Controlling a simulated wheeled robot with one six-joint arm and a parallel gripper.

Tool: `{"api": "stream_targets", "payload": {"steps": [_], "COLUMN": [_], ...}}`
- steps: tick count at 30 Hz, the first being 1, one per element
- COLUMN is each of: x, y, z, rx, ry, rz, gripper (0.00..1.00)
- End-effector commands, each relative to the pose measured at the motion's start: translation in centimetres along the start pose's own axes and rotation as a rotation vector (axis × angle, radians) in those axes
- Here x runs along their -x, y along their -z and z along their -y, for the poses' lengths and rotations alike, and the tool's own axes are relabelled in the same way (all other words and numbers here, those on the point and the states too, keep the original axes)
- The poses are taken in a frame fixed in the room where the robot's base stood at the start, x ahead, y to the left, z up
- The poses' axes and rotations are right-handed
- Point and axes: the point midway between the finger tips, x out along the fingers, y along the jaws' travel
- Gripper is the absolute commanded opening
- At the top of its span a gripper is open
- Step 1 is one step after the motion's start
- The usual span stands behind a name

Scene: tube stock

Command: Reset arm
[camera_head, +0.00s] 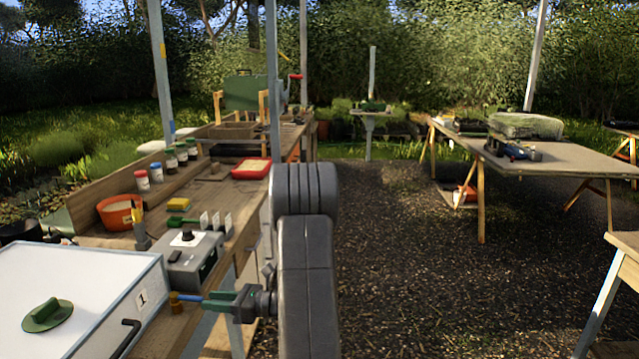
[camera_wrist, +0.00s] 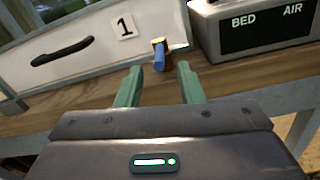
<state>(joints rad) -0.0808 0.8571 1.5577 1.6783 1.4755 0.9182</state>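My gripper (camera_wrist: 160,70) has its two green fingers apart, with nothing between them. In the head view my gripper (camera_head: 212,300) points left at the front edge of the long wooden bench, beside my grey arm.
A white box marked 1 (camera_head: 85,290) and a grey control unit (camera_head: 190,259), labelled BED and AIR in the wrist view (camera_wrist: 260,33), stand close by on the bench (camera_head: 105,239). Dark open ground (camera_head: 400,260) lies right, with a trestle table (camera_head: 560,160) beyond.

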Motion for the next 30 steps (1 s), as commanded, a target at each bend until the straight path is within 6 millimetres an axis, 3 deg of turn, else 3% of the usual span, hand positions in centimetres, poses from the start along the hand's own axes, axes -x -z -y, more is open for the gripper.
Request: {"api": "stream_targets", "payload": {"steps": [8,16,30], "x": [-5.5,-5.2,-4.8], "y": [0.1,0.2,0.4], "z": [-0.2,-0.9,-0.8], "rx": [-0.001,0.001,0.012], "ry": [0.006,0.141,0.156], "rz": [0.001,0.031,0.023], "gripper": [0.34,0.34,0.34]}}
